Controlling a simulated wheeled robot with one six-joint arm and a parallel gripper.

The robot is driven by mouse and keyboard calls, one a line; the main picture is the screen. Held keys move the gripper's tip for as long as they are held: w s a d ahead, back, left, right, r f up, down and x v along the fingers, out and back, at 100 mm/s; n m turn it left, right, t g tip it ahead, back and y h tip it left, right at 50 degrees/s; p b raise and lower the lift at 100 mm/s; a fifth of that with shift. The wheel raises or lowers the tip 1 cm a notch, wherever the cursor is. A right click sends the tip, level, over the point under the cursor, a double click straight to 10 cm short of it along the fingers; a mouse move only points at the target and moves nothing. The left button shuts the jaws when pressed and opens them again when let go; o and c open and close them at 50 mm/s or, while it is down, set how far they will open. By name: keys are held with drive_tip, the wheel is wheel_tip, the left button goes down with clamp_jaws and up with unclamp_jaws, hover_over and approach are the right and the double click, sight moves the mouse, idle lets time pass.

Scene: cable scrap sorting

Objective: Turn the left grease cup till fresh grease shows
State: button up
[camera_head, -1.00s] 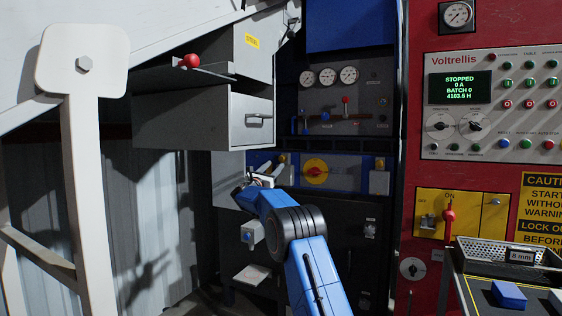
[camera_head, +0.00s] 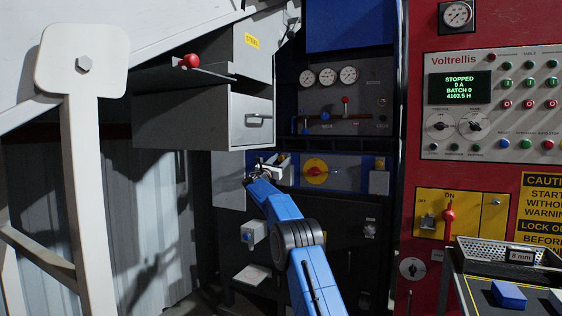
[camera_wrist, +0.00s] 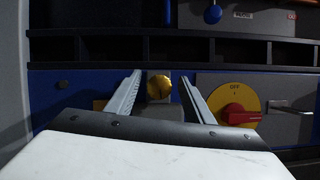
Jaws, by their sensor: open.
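The left grease cup, a round brass cap (camera_wrist: 159,87), shows in the wrist view between my two fingers on the blue panel strip. My gripper (camera_wrist: 161,79) is open, with one finger to each side of the cap and visible gaps between. I cannot tell whether the fingertips reach as far as the cap. In the head view my gripper (camera_head: 263,163) is at the panel's left end, beside the brass cap (camera_head: 282,160). A second brass cap (camera_head: 380,163) sits at the strip's right end. I make out no grease around the left cap.
A yellow rotary switch with a red handle (camera_wrist: 235,113) is close to the right of my gripper. A dark ledge (camera_wrist: 160,48) runs above the cap. A grey drawer box (camera_head: 250,120) overhangs above my gripper in the head view.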

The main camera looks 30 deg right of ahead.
drive_tip(key=c, duration=1.1)
drive_tip(key=shift+o, duration=0.2)
drive_tip(key=shift+m+g, duration=0.3)
drive_tip(key=shift+m, duration=0.3)
drive_tip(key=shift+m+g+h, duration=0.35)
drive_tip(key=shift+m+g, duration=0.5)
drive_tip(key=shift+m, duration=0.85)
drive_tip(key=shift+m+g+h, duration=0.35)
drive_tip(key=shift+m+g, duration=0.5)
drive_tip(key=shift+m, duration=1.15)
drive_tip(key=o, duration=1.1)
drive_tip(key=shift+c, duration=0.2)
drive_tip(key=shift+a, duration=0.15)
